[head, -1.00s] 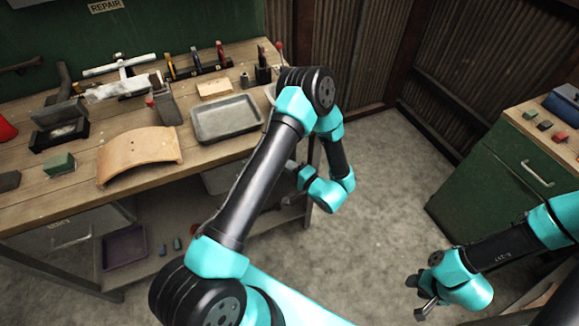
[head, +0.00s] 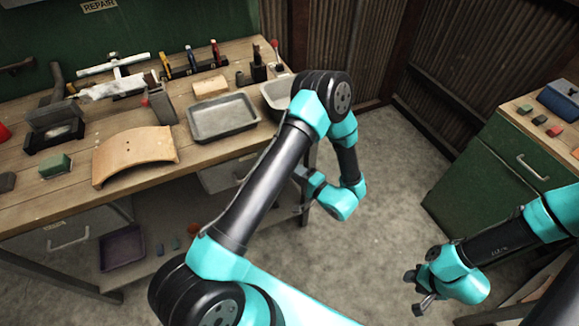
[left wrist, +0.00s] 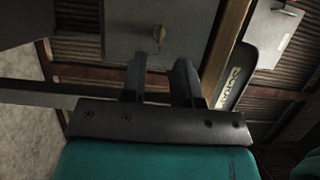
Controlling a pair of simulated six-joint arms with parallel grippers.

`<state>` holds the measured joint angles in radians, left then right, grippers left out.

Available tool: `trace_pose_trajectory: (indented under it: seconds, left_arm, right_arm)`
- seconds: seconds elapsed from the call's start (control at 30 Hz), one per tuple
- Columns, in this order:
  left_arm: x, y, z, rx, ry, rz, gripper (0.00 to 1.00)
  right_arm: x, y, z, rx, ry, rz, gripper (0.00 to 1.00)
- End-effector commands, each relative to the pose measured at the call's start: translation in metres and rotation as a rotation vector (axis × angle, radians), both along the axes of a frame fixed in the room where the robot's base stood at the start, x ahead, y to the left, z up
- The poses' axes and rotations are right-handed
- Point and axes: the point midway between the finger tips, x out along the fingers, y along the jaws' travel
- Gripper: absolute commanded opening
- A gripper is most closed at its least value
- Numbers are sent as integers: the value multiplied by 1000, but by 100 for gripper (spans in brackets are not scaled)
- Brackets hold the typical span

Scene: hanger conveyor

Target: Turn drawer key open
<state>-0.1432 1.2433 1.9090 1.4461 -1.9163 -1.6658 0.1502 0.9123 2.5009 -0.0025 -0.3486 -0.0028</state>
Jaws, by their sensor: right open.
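My right gripper (head: 418,289) is open and empty at the lower right, over the floor.
The workbench (head: 90,200) carries a grey tray (head: 222,117), a curved wooden piece (head: 135,155), a green block (head: 54,166) and several tools. A purple bin (head: 122,248) is on the lower shelf. A green cabinet (head: 490,175) stands at right. Floor between is clear.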

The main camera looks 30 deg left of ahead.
Motion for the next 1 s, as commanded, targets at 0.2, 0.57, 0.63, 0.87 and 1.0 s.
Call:
trace_pose_trajectory:
  seconds: [0.2,0.57,0.63,0.87,1.0]
  left_arm:
    - [-10,-42,0,0,-1,-3,28]
    - [-27,-104,-1,0,0,-2,28]
    - [-29,-111,-1,0,-1,-3,28]
    - [-31,-118,-1,0,0,0,28]
    - [-31,-118,-1,0,0,0,28]
  right_arm:
    - [0,0,0,0,0,0,43]
    - [0,0,0,0,0,0,43]
    - [0,0,0,0,0,0,43]
    - [0,0,0,0,0,0,43]
    - [0,0,0,0,0,0,43]
